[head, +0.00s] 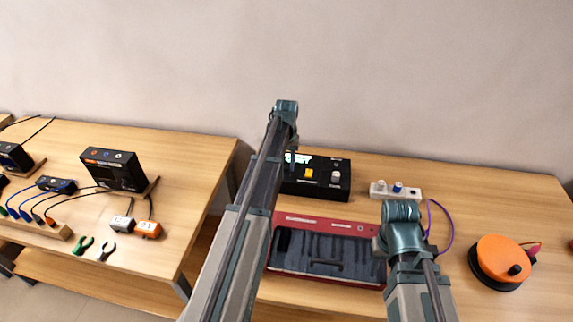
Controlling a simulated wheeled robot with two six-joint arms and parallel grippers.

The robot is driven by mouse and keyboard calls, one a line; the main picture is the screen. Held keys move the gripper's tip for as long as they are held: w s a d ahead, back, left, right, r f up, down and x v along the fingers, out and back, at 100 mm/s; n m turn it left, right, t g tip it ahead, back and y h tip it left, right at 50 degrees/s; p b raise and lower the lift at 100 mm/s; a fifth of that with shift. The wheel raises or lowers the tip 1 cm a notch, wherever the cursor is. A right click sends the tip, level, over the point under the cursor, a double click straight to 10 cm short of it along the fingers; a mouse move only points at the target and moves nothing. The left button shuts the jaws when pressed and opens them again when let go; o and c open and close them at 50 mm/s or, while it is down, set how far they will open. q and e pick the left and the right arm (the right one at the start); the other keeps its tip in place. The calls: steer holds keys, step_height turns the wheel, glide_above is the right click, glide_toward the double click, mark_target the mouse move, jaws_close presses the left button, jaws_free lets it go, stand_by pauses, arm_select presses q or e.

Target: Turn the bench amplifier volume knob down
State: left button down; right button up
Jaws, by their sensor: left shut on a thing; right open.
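A black box (325,189) with a lit cyan display (299,158), a yellow square (309,174) and a pale round knob (336,177) stands on the right bench; it looks like the amplifier. My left arm passes in front of its left end and hides that part. My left gripper is hidden behind this arm, so its fingers and whatever is between them cannot be seen. My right arm reaches over the right end of the red tray, and its gripper is hidden behind the arm too.
A red tray (322,223) with a dark inside lies in front of the box. A white strip (410,192) with knobs, a purple cable (447,232) and an orange round device (502,259) are to the right. The left bench (185,160) holds a black instrument (113,169), cables and pliers.

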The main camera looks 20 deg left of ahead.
mark_target(287, 167)
arm_select(q)
steer(key=n, duration=0.6)
steer(key=shift+n, duration=0.4)
stand_by(0.4)
steer(key=c, duration=0.6)
jaws_free()
steer(key=shift+r, duration=0.1)
arm_select(e)
steer(key=shift+r, duration=0.15)
arm_select(q)
step_height(287, 167, up, 14)
steer(key=p, duration=1.3)
steer(key=shift+f+p, duration=0.2)
steer(key=shift+p, duration=0.2)
arm_select(e)
step_height(287, 167, up, 14)
steer(key=shift+f, duration=0.25)
